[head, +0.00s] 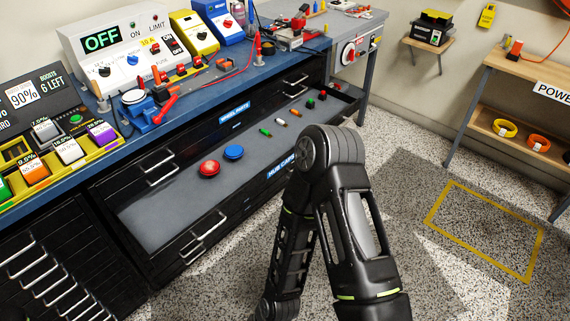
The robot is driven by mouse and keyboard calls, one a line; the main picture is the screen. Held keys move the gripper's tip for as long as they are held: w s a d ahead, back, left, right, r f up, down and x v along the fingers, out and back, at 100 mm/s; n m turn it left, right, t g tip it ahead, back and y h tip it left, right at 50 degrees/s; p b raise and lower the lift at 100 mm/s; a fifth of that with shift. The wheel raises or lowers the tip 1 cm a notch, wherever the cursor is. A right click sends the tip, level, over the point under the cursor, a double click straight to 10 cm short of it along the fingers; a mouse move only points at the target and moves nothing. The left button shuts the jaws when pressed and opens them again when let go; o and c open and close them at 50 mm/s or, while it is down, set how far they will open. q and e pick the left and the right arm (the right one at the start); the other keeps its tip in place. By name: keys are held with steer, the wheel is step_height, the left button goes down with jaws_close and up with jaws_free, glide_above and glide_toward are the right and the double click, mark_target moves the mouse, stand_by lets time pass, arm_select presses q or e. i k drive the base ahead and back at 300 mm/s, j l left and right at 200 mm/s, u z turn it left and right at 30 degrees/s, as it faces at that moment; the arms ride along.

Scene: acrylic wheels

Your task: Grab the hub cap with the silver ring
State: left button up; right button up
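An open drawer (150,215) under the workbench holds a red round cap (209,168) and a blue round cap (234,152), lying side by side on its grey floor. A blue label reading "HUB CAPS" (281,169) is on the drawer's front edge, partly behind my arm. I cannot make out a silver ring on either cap at this size. One black arm of mine stands bent in front of the drawer's right part, its elbow up. Neither of my grippers shows in the head view.
Several small coloured parts (265,132) lie farther back in the drawer. The blue workbench top (185,103) above carries a power supply (115,45) and a battery tray (65,172). The speckled floor with a yellow-outlined rectangle (434,213) is clear at right, before a wooden shelf (515,85).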

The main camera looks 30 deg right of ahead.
mark_target(133, 97)
steer(key=i+l+z, duration=0.35)
steer(key=i+l, duration=0.2)
steer(key=i+l+z, duration=0.4)
steer(key=i, duration=0.3)
